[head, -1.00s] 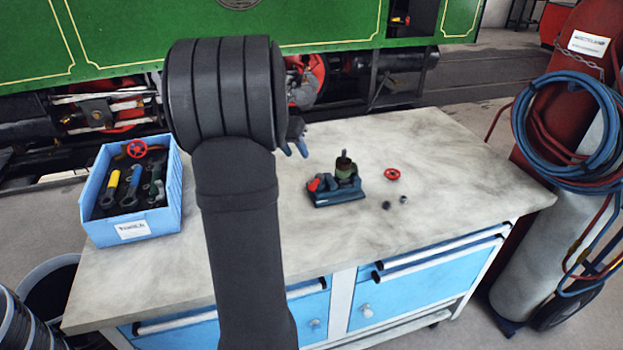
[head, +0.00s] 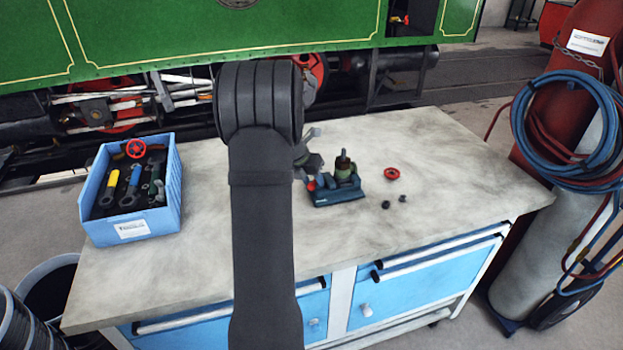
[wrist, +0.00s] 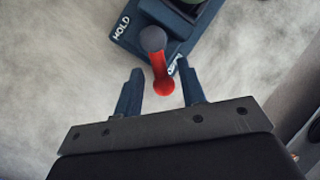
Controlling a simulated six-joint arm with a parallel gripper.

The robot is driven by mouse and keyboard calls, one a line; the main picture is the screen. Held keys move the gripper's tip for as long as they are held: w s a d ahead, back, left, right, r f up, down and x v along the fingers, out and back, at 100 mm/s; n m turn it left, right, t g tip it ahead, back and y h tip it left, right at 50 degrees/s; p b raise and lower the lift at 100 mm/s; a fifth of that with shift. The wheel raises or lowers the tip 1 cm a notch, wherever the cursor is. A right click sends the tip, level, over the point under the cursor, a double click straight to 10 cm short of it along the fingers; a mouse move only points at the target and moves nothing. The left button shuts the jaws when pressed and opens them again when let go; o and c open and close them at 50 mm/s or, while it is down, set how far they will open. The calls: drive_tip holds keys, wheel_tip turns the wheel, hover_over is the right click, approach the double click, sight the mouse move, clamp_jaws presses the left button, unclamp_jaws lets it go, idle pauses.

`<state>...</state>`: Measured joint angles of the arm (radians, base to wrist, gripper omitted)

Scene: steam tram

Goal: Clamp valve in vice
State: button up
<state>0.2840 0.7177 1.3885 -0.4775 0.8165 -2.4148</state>
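The blue vice (head: 338,198) sits on the workbench, with the word HOLD on its edge in the wrist view (wrist: 125,30). The green valve (head: 343,166) stands upright at the vice, its dark stem pointing up. I cannot tell how tightly the jaws hold it. The vice's red lever (wrist: 161,72) has a dark round pivot end. My gripper (wrist: 160,92) is open, and the red lever's free end lies between its two fingertips in the picture. I see no finger closed on it. In the head view, my arm partly hides the gripper, just left of the vice.
A red handwheel (head: 392,174) and two small dark nuts (head: 386,205) (head: 403,198) lie right of the vice. A blue bin (head: 130,228) of tools and parts stands at the bench's left. The workbench (head: 450,170) is clear at the right. Gas cylinders with hoses stand beyond it.

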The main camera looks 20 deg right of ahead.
clamp_jaws()
